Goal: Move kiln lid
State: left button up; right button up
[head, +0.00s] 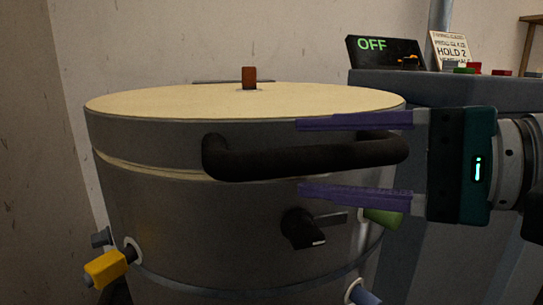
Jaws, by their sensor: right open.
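The kiln lid (150,124) is a thick grey disc with a cream top, lying on the round grey kiln body (160,215). A thin cream line shows between lid and body at the left. A black bar handle (270,161) sticks out from the lid's front. A small brown plug (249,77) stands on top of the lid. My right gripper (298,159) comes in from the right with its purple fingers apart, one above and one below the handle. I cannot tell if either finger touches it. My left gripper is not in view.
A black knob (303,229), a yellow plug (108,268), a green peg (382,218) and a blue peg (362,294) stick out from the kiln body. At the back right, a box reading OFF (385,51) and a sign (452,50) stand on a grey surface (450,88). A wall is behind.

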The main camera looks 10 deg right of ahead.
grip_shut()
dwell(0.5)
dwell(0.9)
